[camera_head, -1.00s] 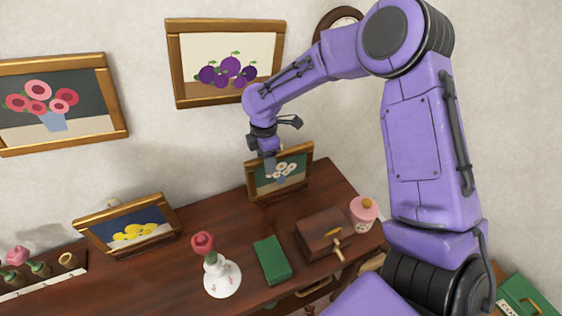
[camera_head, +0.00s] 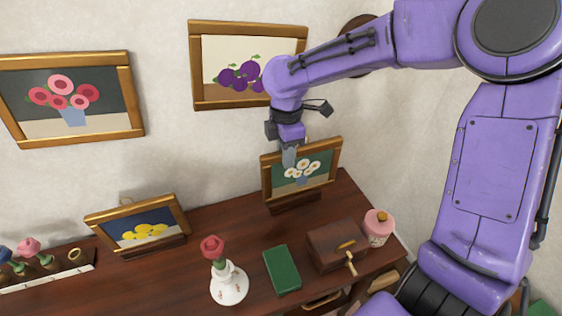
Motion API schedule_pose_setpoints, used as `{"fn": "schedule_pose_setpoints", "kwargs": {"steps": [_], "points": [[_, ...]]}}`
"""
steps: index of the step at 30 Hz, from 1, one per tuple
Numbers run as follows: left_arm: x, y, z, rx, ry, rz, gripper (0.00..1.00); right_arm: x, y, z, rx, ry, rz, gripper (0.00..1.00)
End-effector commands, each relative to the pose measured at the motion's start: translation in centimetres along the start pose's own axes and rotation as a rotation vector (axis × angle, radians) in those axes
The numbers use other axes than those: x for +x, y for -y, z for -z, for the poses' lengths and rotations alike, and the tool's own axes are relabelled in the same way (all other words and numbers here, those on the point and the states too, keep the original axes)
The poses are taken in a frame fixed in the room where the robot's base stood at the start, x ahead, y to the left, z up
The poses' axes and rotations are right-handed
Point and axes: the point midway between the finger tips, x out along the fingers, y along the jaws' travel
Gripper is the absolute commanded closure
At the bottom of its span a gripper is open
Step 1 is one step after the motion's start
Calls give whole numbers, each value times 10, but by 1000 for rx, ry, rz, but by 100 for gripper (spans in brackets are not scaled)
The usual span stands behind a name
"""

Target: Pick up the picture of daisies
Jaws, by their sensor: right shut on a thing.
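The picture of daisies (camera_head: 317,174) has a gold-brown frame, a green ground and white flowers with yellow centres. It is at the back right of the dark wooden cabinet top, close to the wall. My right gripper (camera_head: 289,156) reaches down from above and is shut on the picture's top edge, left of its middle. The fingers cover a small part of the frame and painting. The picture is just above its dark wooden stand (camera_head: 296,203); I cannot tell whether the two still touch. My left gripper is not in view.
On the cabinet top (camera_head: 230,220) stand a lemon picture (camera_head: 140,232), a white vase (camera_head: 229,287) with a rose, a green book (camera_head: 282,269), a wooden box (camera_head: 330,245) and a pink-lidded jar (camera_head: 377,228). A plum picture (camera_head: 213,88) and a flower picture (camera_head: 20,95) hang behind.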

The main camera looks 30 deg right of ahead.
Motion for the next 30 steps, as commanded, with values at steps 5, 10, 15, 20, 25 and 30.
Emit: {"fn": "schedule_pose_setpoints", "kwargs": {"steps": [5,10,15,20,25,30], "points": [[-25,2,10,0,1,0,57,-31,39,2,-1,1,4,100],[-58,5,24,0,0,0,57,-40,62,4,1,1,4,100],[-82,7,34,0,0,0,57,-44,80,5,0,0,4,100],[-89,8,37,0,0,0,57,-43,89,6,-1,0,1,100],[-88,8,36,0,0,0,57,-40,90,6,0,0,0,100],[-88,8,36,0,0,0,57,-40,90,6,0,0,0,100]]}}
